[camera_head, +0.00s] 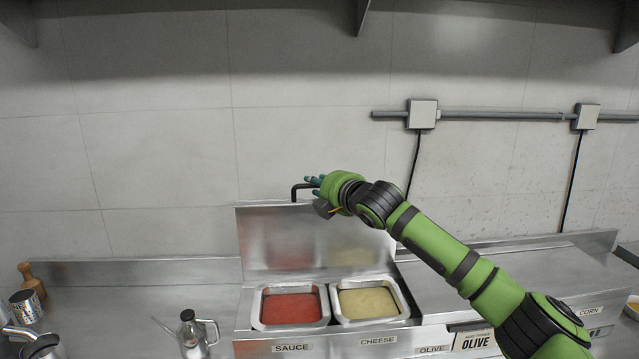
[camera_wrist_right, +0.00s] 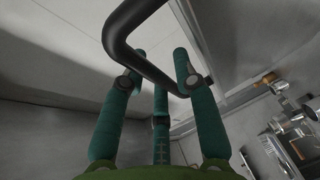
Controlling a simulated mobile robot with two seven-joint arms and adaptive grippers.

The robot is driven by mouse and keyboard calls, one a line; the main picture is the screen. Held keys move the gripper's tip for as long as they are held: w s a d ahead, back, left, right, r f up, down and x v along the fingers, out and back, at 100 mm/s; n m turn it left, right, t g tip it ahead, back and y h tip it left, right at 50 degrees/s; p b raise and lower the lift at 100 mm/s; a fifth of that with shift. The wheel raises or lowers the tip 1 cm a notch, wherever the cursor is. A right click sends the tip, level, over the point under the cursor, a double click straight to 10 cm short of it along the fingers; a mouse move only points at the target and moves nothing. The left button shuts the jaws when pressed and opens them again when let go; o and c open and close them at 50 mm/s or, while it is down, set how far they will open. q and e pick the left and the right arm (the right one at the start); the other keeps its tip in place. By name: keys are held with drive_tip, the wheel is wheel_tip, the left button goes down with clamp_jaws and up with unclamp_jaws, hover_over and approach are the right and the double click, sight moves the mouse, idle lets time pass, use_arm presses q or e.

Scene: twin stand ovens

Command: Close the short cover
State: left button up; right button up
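The short cover (camera_head: 290,240) is a steel lid standing raised and upright behind the sauce and cheese pans. Its black bent handle (camera_head: 297,192) sticks out at the top edge and shows large in the right wrist view (camera_wrist_right: 118,45). My right gripper (camera_head: 318,190) is at the handle, at the cover's upper edge. In the wrist view its teal fingers (camera_wrist_right: 162,62) are straight and spread apart, with the handle bar running across and between them. Whether they touch the bar is unclear. My left gripper is in neither view.
The red sauce pan (camera_head: 290,325) and the pale cheese pan (camera_head: 368,320) sit open below the cover. A longer steel cover (camera_head: 500,267) lies closed to the right. The wall is close behind.

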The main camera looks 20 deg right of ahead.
drive_tip(key=c, duration=0.6)
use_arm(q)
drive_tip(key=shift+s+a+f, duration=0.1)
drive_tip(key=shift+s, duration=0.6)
use_arm(e)
clamp_jaws()
